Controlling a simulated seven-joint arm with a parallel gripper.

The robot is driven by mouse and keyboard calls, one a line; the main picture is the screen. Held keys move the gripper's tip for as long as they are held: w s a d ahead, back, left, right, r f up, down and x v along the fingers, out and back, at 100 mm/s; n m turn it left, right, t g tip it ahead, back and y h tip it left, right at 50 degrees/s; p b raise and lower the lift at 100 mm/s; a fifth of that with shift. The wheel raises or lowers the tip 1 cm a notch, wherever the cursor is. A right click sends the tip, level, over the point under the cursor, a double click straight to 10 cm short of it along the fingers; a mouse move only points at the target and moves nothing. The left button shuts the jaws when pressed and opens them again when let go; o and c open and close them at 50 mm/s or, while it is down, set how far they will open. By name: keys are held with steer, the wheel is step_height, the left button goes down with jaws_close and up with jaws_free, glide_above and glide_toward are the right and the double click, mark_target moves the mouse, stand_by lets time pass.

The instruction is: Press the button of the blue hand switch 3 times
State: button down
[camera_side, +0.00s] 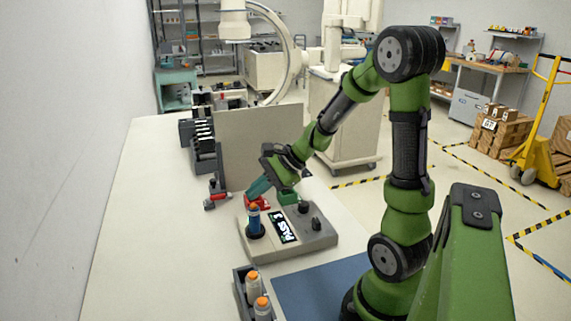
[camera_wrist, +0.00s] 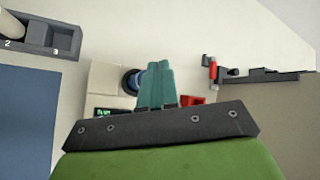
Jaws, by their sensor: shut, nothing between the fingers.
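The blue hand switch (camera_side: 256,222) stands upright in a dark round holder on the grey control box (camera_side: 318,241). Its orange button is on top. In the wrist view the blue switch (camera_wrist: 132,82) shows just left of my fingers and is partly hidden by them. My gripper (camera_side: 252,194) is shut and empty, its teal fingers pointing down at a slant. The fingertips (camera_wrist: 157,66) are close above the button; I cannot tell whether they touch it. The box's lit label (camera_side: 282,227) reads "PASS" with a further mark.
A dark tray (camera_side: 238,284) in front holds two pale switches with orange tops; its slot 3 (camera_wrist: 63,40) is empty. A blue mat (camera_side: 322,290) lies beside it. A red-and-dark clamp (camera_side: 215,196) and an upright grey panel (camera_side: 255,143) stand behind. The table's left is clear.

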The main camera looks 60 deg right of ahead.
steer(key=shift+r, duration=2.4)
steer(key=shift+s+f, duration=0.2)
steer(key=shift+f, duration=0.1)
steer(key=s+a+r+n+h, duration=0.1)
steer(key=s+a+r+n, duration=0.2)
steer(key=s+a+n, duration=0.2)
steer(key=s+a+r+n+g+h, duration=0.1)
steer(key=s+a+r+n, duration=0.2)
steer(key=a+n, duration=0.7)
steer(key=s+n, duration=0.2)
steer(key=shift+s+n, duration=0.3)
steer(key=shift+s, duration=0.1)
steer(key=c, duration=1.8)
jaws_free()
